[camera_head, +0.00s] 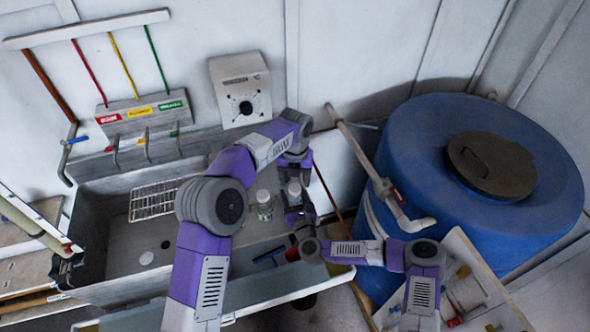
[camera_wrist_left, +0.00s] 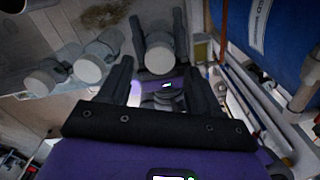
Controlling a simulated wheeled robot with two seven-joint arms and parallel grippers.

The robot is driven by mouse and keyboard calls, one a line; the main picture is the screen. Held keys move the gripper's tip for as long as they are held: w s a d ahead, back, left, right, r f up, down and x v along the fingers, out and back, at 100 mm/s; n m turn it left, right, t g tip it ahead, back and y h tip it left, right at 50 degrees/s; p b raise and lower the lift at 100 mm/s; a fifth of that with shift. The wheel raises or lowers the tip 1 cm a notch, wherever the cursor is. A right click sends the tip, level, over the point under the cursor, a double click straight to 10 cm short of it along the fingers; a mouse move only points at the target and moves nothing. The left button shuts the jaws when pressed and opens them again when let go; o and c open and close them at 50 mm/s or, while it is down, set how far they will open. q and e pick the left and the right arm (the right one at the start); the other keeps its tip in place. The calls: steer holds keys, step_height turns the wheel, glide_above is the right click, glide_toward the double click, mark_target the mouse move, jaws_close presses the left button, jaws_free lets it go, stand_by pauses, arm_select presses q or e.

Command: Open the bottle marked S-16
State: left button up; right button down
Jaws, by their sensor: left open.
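A bottle with a round white cap (camera_wrist_left: 159,58) is between the dark fingers of my right gripper (camera_wrist_left: 159,35), which appear closed around its sides. Its cap also shows in the head view (camera_head: 293,187). My left gripper (camera_wrist_left: 162,88) is open and empty, with its fingers spread on either side of the view of that cap. In the head view my left gripper (camera_head: 294,164) is just above the held bottle, largely hidden by its own wrist. No S-16 marking is readable.
More white-capped bottles (camera_wrist_left: 88,68) stand to the left in the wrist view; one clear bottle (camera_head: 264,205) shows beside the grippers. A grey sink (camera_head: 110,245) with a wire rack (camera_head: 155,200) is left. A blue tank (camera_head: 420,150) and pipe (camera_head: 355,150) stand right.

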mark_target(295, 188)
arm_select(q)
steer(key=shift+f, duration=1.55)
steer(key=shift+c, duration=0.2)
